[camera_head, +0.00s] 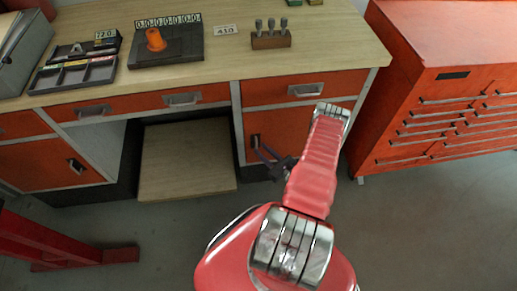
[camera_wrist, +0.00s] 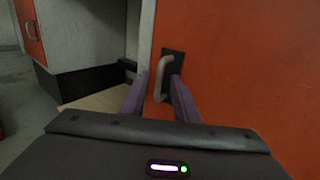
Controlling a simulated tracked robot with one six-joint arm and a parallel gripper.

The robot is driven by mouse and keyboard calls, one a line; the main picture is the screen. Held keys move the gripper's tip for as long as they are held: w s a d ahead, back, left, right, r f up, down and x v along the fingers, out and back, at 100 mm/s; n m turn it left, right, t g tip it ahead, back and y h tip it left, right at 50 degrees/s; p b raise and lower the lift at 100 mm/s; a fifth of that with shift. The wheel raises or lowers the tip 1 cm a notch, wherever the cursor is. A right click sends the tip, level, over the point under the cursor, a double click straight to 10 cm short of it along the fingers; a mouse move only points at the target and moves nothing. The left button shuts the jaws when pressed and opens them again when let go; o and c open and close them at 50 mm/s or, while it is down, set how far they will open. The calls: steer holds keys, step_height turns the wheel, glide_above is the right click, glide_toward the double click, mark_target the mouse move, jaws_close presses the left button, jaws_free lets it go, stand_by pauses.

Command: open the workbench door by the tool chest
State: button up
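The orange workbench door by the tool chest (camera_wrist: 225,70) fills the right of the wrist view and looks shut. In the wrist view the handle's bar appears between the fingertips. I cannot tell whether they touch it. The gripper also shows in the head view (camera_head: 265,154).
The red tool chest (camera_head: 440,95) stands right of the workbench (camera_head: 215,65). A low wooden platform (camera_head: 187,160) sits in the kneehole to the left. Another orange door (camera_head: 45,163) is at far left. Grey floor (camera_head: 420,220) is clear in front of the chest.

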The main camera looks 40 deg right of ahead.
steer(key=shift+w, duration=1.3)
steer(key=shift+c, duration=0.5)
jaws_close()
steer(key=shift+s+a, duration=0.1)
